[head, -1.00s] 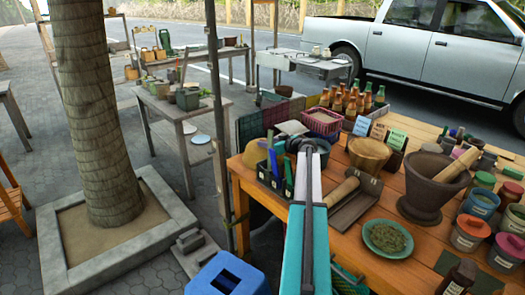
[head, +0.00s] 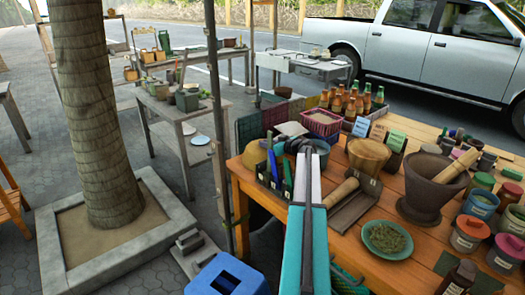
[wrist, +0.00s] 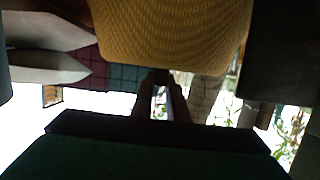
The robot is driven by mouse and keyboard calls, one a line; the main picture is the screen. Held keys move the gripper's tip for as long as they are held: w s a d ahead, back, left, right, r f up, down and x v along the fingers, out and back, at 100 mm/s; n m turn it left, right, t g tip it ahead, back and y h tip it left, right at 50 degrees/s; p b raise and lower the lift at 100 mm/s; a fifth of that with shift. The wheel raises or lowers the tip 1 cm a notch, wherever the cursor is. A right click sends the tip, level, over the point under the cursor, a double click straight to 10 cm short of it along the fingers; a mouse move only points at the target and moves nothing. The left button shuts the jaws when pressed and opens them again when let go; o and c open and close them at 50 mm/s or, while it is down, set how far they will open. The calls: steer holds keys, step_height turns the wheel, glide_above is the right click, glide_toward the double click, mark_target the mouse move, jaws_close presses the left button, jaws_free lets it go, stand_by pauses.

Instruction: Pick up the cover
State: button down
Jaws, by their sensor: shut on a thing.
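A yellow-tan, woven-looking rounded cover (wrist: 170,35) fills the upper middle of the wrist view. In the head view what looks like the same cover (head: 254,155) shows at the table's far left corner, partly hidden behind a dark holder. My gripper (wrist: 162,80) has its two dark fingers close together at the cover's edge in the wrist view, shut on it. In the head view my gripper (head: 299,147) lies at the end of my arm, just right of the cover. The exact contact is dark, and I cannot tell whether the cover is clear of the table.
A dark holder with blue and green items (head: 274,182) stands near the cover. A blue-grey bowl (head: 321,148), a wooden bowl (head: 368,152), a clay mortar (head: 430,183) and a green dish (head: 387,240) crowd the orange table (head: 345,265). A post (head: 218,120) stands to the left.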

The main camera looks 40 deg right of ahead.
steer(key=shift+r, duration=0.15)
step_height(320, 180, up, 18)
steer(key=b, duration=0.2)
stand_by(0.5)
stand_by(0.5)
